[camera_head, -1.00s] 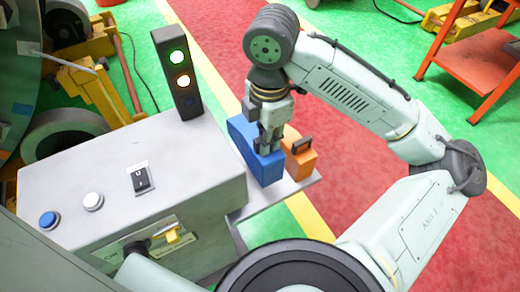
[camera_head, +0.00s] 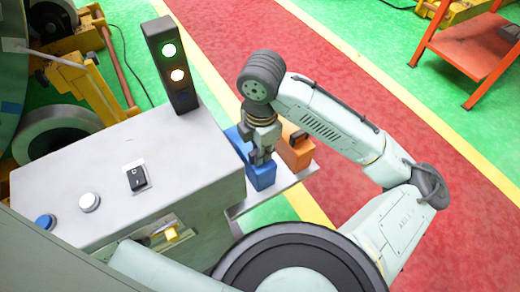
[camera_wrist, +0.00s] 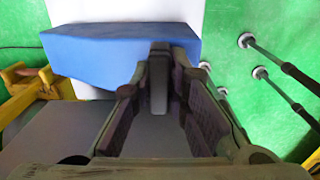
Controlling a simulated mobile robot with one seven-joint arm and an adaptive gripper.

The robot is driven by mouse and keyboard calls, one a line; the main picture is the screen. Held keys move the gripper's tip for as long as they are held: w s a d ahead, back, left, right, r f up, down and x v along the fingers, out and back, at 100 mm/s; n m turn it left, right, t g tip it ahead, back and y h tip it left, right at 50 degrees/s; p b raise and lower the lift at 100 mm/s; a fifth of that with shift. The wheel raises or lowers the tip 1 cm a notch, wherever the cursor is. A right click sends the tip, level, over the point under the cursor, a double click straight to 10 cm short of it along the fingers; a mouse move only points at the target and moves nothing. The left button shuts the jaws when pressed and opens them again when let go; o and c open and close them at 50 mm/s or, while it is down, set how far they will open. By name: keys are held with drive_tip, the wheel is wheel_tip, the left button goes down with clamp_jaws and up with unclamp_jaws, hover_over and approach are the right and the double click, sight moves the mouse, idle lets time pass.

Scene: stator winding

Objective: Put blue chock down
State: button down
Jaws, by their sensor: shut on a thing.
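The blue chock (camera_head: 263,178) is at the small pale shelf (camera_head: 240,208) on the side of the grey control box. My gripper (camera_head: 261,155) is above it, fingers pointing down, shut on its dark handle. In the wrist view the blue chock (camera_wrist: 110,58) shows behind and left of my gripper's fingers (camera_wrist: 160,95), with the dark handle (camera_wrist: 158,85) between them. The chock looks level and very low over the shelf. I cannot tell whether its underside touches it.
An orange chock (camera_head: 298,157) with a dark handle stands on the shelf just right of the blue one. The control box (camera_head: 120,165) and its signal light tower (camera_head: 172,65) are close on the left. An orange metal stand (camera_head: 475,45) is at the upper right.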

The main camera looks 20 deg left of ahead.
drive_tip(key=shift+f, duration=0.15)
drive_tip(key=c, duration=1.6)
unclamp_jaws()
drive_tip(key=shift+o, duration=0.2)
wheel_tip(320, 180, up, 12)
drive_tip(key=shift+s+d, duration=0.1)
